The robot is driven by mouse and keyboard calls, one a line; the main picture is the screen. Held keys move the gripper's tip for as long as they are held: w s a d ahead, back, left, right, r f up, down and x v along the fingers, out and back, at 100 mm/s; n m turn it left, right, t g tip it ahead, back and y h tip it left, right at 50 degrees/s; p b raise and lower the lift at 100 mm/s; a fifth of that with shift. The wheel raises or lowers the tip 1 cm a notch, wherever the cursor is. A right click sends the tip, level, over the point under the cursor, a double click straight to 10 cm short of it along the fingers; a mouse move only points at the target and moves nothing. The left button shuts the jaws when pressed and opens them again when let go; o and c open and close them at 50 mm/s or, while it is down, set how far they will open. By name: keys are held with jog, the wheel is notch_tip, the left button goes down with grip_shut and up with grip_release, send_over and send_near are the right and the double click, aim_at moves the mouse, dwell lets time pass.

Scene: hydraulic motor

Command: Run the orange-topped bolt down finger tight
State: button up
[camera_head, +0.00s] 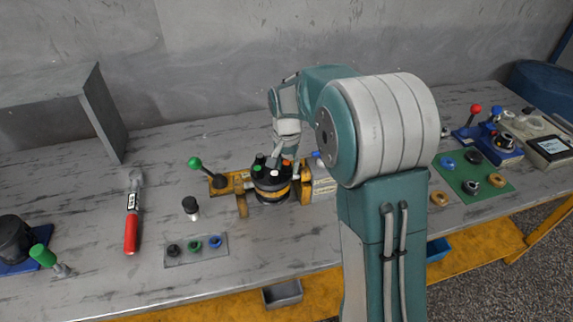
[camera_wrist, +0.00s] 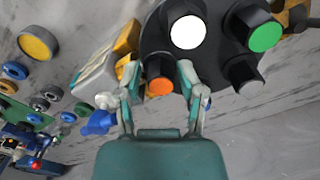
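The motor (camera_head: 271,192) is a round black body with a yellow band, held in a yellow fixture on the bench. Several bolts with coloured tops stand on it. The orange-topped bolt (camera_wrist: 160,86) is upright at the motor's edge in the wrist view. My gripper (camera_wrist: 158,72) is over it, with one finger on each side and a narrow gap seeming to show between each finger and the orange top. In the head view my gripper (camera_head: 279,152) is above the motor and partly hides the tops.
A green-knobbed lever (camera_head: 196,163) rises left of the fixture. A small plate with coloured rings (camera_head: 196,249), a black-and-white piece (camera_head: 191,207) and a red-handled tool (camera_head: 132,215) lie on the left. A green mat with rings (camera_head: 474,178) lies on the right.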

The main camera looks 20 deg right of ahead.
aim_at(287, 163)
jog(key=shift+r, duration=0.1)
jog(key=shift+r, duration=4)
jog(key=s+r+n+t, duration=0.2)
jog(key=s+n, duration=0.1)
jog(key=s, duration=1)
jog(key=s+r+n+t, duration=0.3)
jog(key=s, duration=1.1)
jog(key=shift+s+r+t, duration=0.2)
jog(key=shift+s+t, duration=0.05)
jog(key=shift+t, duration=0.05)
